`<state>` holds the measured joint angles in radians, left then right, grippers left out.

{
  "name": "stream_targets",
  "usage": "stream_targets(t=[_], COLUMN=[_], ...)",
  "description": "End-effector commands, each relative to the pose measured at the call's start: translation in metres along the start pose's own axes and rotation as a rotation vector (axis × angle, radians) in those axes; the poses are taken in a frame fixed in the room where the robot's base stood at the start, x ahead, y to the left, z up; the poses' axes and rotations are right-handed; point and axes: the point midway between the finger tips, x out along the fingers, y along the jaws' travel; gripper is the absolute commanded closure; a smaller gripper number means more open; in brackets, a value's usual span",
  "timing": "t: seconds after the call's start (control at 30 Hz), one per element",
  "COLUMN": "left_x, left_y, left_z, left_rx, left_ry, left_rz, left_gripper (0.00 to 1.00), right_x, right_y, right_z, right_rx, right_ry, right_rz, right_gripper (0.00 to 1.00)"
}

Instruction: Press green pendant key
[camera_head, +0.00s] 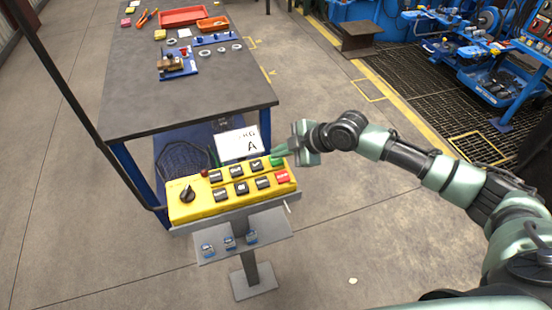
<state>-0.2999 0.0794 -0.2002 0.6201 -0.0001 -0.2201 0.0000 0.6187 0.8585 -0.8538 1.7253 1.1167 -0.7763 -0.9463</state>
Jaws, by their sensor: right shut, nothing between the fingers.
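A yellow control pendant box (210,207) sits on a grey stand below the middle of the view. It carries several black keys, a red key (283,177) at its right end, and a green key (277,161) at its far right corner. A black rotary knob (187,194) is at its left. My right gripper (285,151) comes in from the right and is shut and empty. Its fingertips are at the green key and partly overlap it, so I cannot tell whether they touch. My left gripper does not show.
A white sign with an "A" (238,143) stands behind the box. A dark workbench (190,95) with trays and parts is beyond. A grey shelf (270,232) with small blue items is below the box. The floor to the right is mostly clear; blue machinery stands far right.

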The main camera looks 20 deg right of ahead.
Motion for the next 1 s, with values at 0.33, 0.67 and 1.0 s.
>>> stream_targets(t=[0.33, 0.67, 1.0], left_x=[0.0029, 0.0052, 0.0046], left_y=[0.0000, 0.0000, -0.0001], left_z=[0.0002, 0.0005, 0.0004], left_rx=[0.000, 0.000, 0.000], left_ry=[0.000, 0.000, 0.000], left_rz=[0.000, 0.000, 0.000], left_gripper=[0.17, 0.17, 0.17], right_x=[0.0034, 0.0064, 0.0062], right_y=[-0.0026, -0.0050, -0.0051], right_z=[0.0024, 0.0047, 0.0048], right_rx=[0.000, 0.000, 0.000], right_ry=[0.000, -0.001, -0.001], right_rz=[0.000, -0.001, -0.002], right_gripper=[1.00, 1.00, 1.00])
